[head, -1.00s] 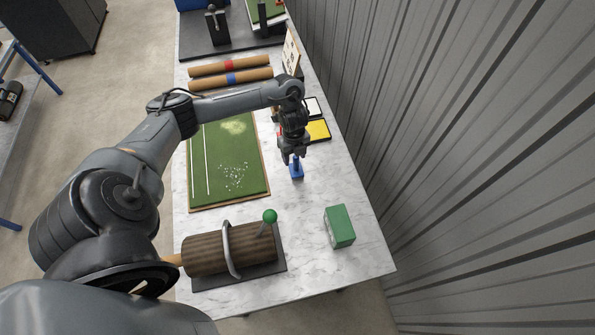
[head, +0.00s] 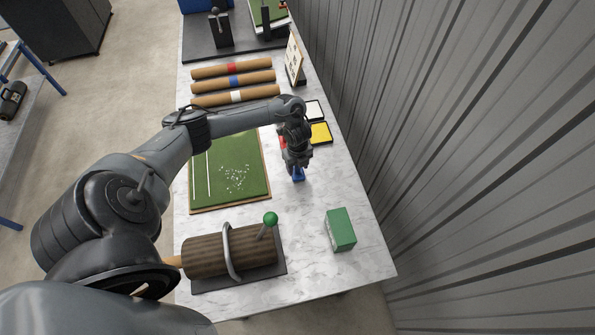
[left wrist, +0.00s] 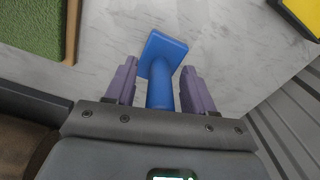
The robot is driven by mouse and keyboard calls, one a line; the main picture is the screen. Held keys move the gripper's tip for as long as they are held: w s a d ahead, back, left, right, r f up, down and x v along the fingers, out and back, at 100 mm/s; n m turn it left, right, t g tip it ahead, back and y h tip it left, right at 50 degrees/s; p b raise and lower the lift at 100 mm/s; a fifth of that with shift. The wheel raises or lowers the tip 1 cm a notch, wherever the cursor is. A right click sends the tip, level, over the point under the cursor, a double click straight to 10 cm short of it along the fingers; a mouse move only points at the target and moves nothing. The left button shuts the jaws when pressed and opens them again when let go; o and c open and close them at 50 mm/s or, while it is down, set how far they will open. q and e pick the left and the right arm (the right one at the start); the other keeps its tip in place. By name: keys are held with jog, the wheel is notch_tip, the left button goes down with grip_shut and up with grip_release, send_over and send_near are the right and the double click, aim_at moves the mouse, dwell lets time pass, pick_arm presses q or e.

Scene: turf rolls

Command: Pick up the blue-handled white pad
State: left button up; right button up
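The blue-handled pad (head: 299,178) stands on the marble table to the right of the green turf mat. In the left wrist view, its round blue handle (left wrist: 160,92) rises from a square blue base (left wrist: 163,52); no white face shows, as the underside is hidden. My left gripper (head: 297,169) is right above the pad, pointing down. In the left wrist view, its purple fingers (left wrist: 159,85) are open on either side of the handle, with gaps to it. My right gripper is not in view.
The turf mat (head: 230,180) lies left of the pad. A yellow pad tray (head: 320,133) and a white one (head: 314,110) are behind. A green box (head: 340,229) and a brown roll (head: 205,254) are nearer. A corrugated wall (head: 470,150) bounds the right.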

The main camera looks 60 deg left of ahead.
pick_arm(q)
grip_shut()
jog(key=shift+r, duration=0.1)
